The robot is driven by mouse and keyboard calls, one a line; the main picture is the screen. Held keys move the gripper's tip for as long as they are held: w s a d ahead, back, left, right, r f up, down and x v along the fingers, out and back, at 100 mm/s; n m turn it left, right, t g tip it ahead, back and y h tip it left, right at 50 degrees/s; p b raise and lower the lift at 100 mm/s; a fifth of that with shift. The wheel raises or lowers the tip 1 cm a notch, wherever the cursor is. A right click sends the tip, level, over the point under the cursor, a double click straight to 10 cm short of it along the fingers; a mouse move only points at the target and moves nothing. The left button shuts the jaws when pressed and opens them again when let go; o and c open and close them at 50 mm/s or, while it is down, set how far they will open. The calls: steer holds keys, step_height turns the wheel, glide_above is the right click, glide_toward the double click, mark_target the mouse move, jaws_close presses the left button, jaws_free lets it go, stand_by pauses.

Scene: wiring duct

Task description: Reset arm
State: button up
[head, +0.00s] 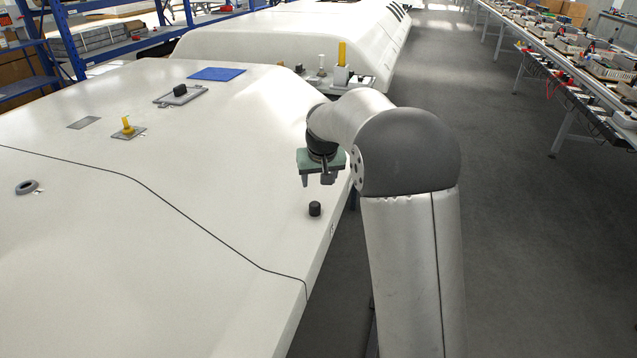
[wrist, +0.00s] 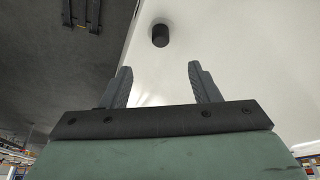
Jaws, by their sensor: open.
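My gripper (head: 318,178) is at the end of my arm, over the right edge of the large white body. It also shows in the wrist view (wrist: 160,85), with its two dark fingers apart and nothing between them. A small black cylindrical knob (head: 315,209) stands on the white surface near that edge, below my gripper in the head view. In the wrist view the knob (wrist: 160,36) lies beyond the fingertips and apart from them.
A tray with a yellow cylinder (head: 342,54) stands behind. Open grey floor (head: 500,220) lies right.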

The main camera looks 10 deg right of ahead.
steer(key=s+r+g+p, duration=0.1)
steer(key=s+r+p, duration=0.25)
steer(key=s, duration=0.95)
steer(key=s+r+g+p, duration=0.1)
steer(key=s+r+p, duration=0.3)
steer(key=s, duration=0.8)
steer(key=s+f+g, duration=0.1)
steer(key=s+f, duration=0.1)
steer(key=s, duration=0.5)
steer(key=s+f+g+b, duration=0.1)
steer(key=s+f, duration=0.2)
steer(key=s, duration=0.5)
steer(key=shift+s+a+b, duration=0.15)
steer(key=shift+s+b, duration=0.1)
steer(key=shift+b, duration=0.05)
